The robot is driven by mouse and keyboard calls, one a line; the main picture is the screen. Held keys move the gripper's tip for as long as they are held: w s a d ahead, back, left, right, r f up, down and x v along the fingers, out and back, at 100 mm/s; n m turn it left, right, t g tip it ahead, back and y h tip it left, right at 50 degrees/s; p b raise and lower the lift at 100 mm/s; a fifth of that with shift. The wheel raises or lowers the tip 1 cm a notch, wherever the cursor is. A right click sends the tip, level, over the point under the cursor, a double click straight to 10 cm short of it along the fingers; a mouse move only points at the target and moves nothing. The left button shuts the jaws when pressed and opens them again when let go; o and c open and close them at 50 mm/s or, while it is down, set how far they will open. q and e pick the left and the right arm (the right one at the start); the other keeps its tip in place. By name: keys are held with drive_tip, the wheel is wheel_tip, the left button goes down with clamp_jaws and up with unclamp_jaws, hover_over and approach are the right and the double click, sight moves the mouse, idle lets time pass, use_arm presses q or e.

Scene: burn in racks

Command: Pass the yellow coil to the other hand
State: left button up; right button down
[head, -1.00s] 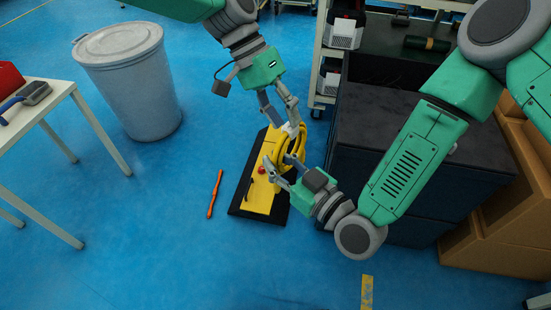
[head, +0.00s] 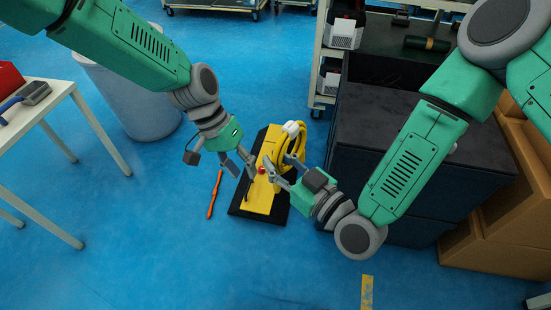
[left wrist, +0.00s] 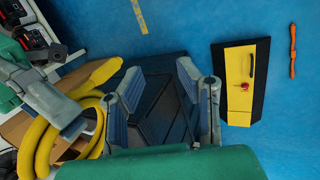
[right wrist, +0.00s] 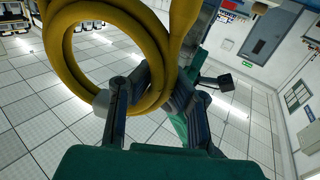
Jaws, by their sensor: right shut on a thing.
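The yellow coil (head: 301,146) is a looped hose with a pale fitting, held in the air at the centre of the head view. My right gripper (head: 286,172) is shut on its lower part. In the right wrist view the coil (right wrist: 56,45) passes between the fingers, with its loop to the left. My left gripper (head: 243,170) is open and empty, to the left of the coil and apart from it. In the left wrist view its fingers (left wrist: 162,75) are spread with nothing between them, and the coil (left wrist: 40,145) is at the lower left.
A black-edged yellow platform (head: 256,200) with a red knob lies on the floor beneath the grippers, beside an orange rod (head: 214,194). A grey bin (head: 140,110) and white table (head: 62,92) stand left. A dark cabinet (head: 415,125) and brown boxes (head: 490,235) stand right.

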use_arm(q)
drive_tip(key=s+a+f+n+t+y, duration=0.2)
drive_tip(key=s+a+f+n+y, duration=0.1)
drive_tip(key=s+a+f, duration=1.25)
drive_tip(key=s+a+r+n+t+y, duration=0.1)
drive_tip(key=s+a+r, duration=0.1)
drive_tip(key=s+a, duration=0.6)
drive_tip(key=shift+s+a+r, duration=0.15)
drive_tip(key=shift+s+r, duration=0.1)
drive_tip(key=shift+s, duration=1.1)
